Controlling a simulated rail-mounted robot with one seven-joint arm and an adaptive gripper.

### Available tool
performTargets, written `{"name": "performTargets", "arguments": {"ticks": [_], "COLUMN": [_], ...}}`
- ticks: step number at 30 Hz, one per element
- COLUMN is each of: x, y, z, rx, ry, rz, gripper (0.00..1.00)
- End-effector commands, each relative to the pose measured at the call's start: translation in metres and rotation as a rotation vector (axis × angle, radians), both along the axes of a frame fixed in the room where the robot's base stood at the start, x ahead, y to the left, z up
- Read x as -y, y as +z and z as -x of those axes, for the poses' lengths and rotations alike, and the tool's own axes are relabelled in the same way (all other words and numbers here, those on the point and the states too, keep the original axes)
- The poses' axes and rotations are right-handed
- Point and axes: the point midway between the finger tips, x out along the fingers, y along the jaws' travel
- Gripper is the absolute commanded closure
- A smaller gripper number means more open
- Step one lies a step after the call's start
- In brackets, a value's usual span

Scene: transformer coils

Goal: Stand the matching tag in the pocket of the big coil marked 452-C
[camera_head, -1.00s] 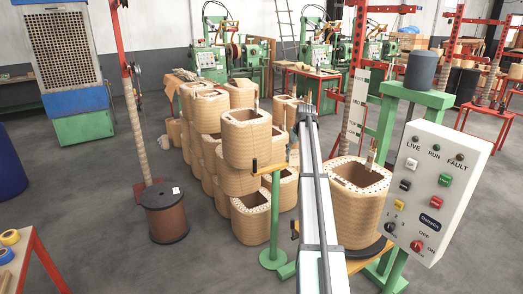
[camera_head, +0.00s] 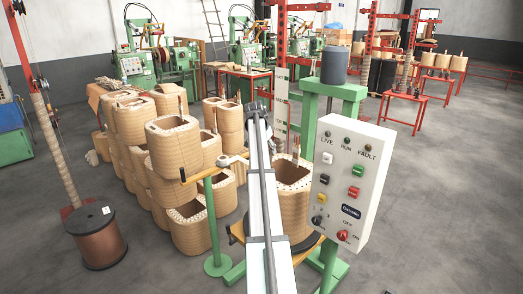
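Several large tan wound coils stand in stacks left of centre, the front one (camera_head: 173,149) on top with an open, light-rimmed mouth. Another tan coil (camera_head: 293,199) sits on a round stand right of my arm, with a small upright piece at its rim. No 452-C mark can be read on any coil. I cannot pick out the matching tag. My arm crosses the centre from the bottom edge and hides part of the stand coil. A small pale grey shape shows left of the arm; I cannot tell if it is my gripper. No fingers can be made out.
A control box (camera_head: 347,180) on a green frame (camera_head: 309,110) stands close on the right. A green post with a yellow handle (camera_head: 211,169) stands left of my arm. A copper-brown spool (camera_head: 101,241) sits on the floor at left. Open floor lies at right.

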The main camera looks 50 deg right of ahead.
Motion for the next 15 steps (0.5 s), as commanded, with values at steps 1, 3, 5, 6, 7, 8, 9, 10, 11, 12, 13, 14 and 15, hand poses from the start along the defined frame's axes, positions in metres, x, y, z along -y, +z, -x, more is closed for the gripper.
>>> {"name": "performTargets", "arguments": {"ticks": [1,3,5,6,7,8,9,10,11,12,13,14,15], "x": [0.001,0.001,0.001,0.0,0.0,0.0,0.0,0.0,0.0,0.0,0.0,0.0,0.0], "y": [0.0,0.0,0.0,-0.001,-0.001,-0.001,-0.002,-0.003,-0.004,-0.005,-0.006,-0.008,-0.01], "z": [-0.001,-0.001,0.0,0.0,0.0,0.0,0.0,0.0,0.0,0.0,0.0,0.0,0.0], "rx": [-0.002,-0.001,0.0,0.001,0.001,0.001,0.0,0.0,0.001,0.001,0.001,0.0,0.0], "ry": [-0.035,-0.074,-0.093,-0.103,-0.106,-0.108,-0.109,-0.109,-0.108,-0.108,-0.108,-0.107,-0.107], "rz": [-0.001,0.0,0.0,-0.001,-0.001,-0.001,-0.001,-0.001,-0.001,-0.001,-0.001,-0.001,-0.001], "gripper": [0.59,0.59,0.59,0.59,0.59,0.59,0.59,0.59,0.59,0.59,0.59,0.59,0.59]}}
